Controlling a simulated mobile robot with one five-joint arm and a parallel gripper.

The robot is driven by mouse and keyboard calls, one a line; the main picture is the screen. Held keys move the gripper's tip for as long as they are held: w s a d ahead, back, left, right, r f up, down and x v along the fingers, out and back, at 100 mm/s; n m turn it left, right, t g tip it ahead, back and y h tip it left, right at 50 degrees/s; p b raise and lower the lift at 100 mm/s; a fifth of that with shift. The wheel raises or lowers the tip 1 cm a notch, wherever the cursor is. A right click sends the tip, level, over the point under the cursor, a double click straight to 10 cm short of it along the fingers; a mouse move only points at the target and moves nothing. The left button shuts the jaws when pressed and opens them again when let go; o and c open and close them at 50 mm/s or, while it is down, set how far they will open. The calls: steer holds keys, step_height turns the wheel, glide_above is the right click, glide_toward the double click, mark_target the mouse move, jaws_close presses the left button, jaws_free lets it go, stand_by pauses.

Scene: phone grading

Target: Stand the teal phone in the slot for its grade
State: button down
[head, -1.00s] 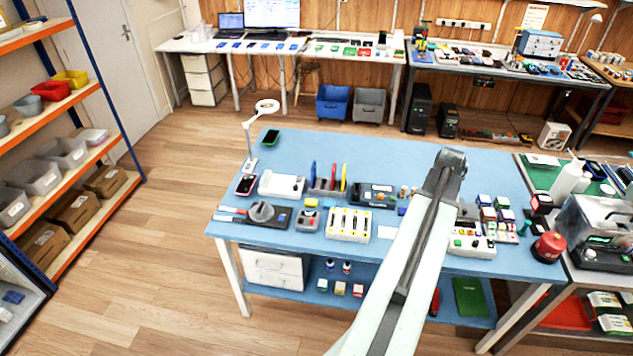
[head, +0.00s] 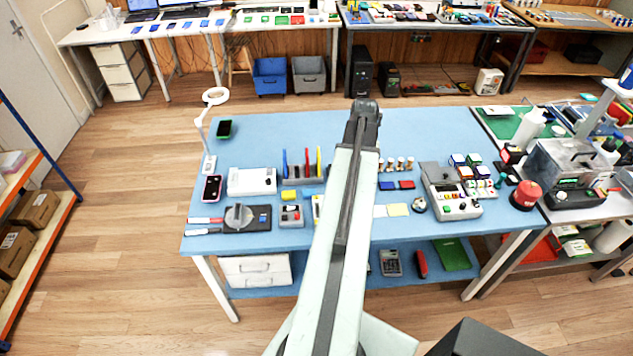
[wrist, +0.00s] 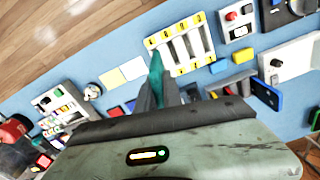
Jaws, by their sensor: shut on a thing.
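The teal phone (wrist: 156,78) shows in the wrist view as a narrow teal piece, seen nearly edge-on. My gripper (wrist: 165,95) is shut on it and holds it over the blue table. A white slotted rack (wrist: 181,47) with yellow labels at both ends of its slots lies beyond the phone in the wrist view. The phone's tip overlaps the rack's near edge in the picture; I cannot tell the height between them. In the head view my gripper (head: 364,112) is over the table's far part, and my arm hides most of the rack (head: 317,208). The phone is not discernible there.
Upright coloured items (head: 302,163) stand behind the rack. A white box (head: 252,181), a pink-edged phone (head: 212,188) and a green-edged phone (head: 224,129) are at the left. A grey device (head: 452,191) stands right. The table's far middle (head: 290,128) is clear.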

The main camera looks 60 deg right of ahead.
steer(key=w+a+f+n+b, duration=0.2)
steer(key=w+a+f+b, duration=0.4)
steer(key=w, duration=0.4)
steer(key=shift+w+a+f, duration=0.2)
steer(key=shift+w+f, duration=0.15)
steer(key=shift+f, duration=0.05)
steer(key=shift+f+b, duration=0.25)
steer(key=shift+b, duration=0.05)
stand_by(0.6)
steer(key=shift+f+b, duration=0.8)
steer(key=shift+f+b, duration=0.45)
steer(key=shift+f, duration=0.05)
stand_by(0.3)
